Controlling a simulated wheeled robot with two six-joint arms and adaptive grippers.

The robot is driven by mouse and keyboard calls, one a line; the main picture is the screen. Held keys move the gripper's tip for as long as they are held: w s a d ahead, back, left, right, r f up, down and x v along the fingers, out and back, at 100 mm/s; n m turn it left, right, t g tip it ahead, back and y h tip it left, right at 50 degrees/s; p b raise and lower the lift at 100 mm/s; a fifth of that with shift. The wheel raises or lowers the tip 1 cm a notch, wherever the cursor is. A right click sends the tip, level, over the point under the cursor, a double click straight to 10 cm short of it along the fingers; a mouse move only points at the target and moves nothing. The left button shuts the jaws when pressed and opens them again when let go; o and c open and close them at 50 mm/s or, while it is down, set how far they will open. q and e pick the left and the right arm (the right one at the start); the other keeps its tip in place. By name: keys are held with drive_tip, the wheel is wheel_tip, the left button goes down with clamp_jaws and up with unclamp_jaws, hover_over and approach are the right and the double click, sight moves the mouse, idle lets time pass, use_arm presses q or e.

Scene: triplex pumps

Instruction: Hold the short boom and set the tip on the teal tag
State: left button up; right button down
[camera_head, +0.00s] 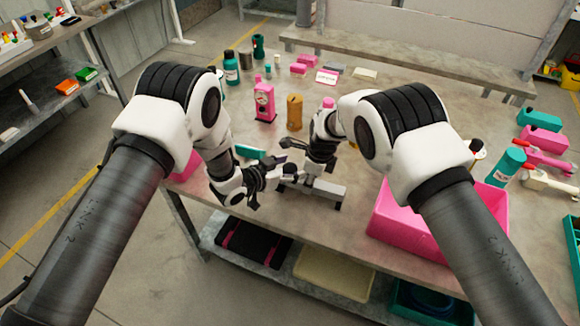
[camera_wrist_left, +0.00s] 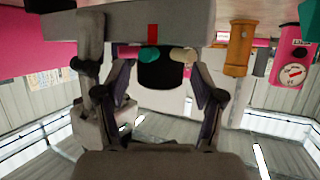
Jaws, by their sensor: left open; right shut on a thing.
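A grey bar, apparently the short boom (camera_head: 328,190), lies low near the front middle of the table in the head view. A grey beam with a red stripe (camera_wrist_left: 152,34) crosses the top of the left wrist view. My right gripper (camera_head: 305,178) is shut at the bar; the contact is partly hidden. My left gripper (camera_head: 274,163) is open beside it. A teal round patch, possibly the teal tag (camera_wrist_left: 148,55), shows there beside a cream one. I cannot pick the tag out in the head view.
A pink gauge box (camera_head: 264,102) and an orange-brown canister (camera_head: 294,112) stand behind the grippers. A pink bin (camera_head: 400,228) is at the front right. Bottles and small blocks stand farther back. Teal and pink parts line the right side. The table's centre right is fairly clear.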

use_arm(q)
drive_tip(key=c, duration=1.2)
drive_tip(key=shift+o, duration=0.2)
drive_tip(key=shift+n+t+y, duration=0.6)
drive_tip(key=shift+n+y, duration=0.2)
drive_tip(key=shift+y, duration=0.1)
drive_tip(key=o, duration=1.2)
drive_tip(key=shift+c, duration=0.2)
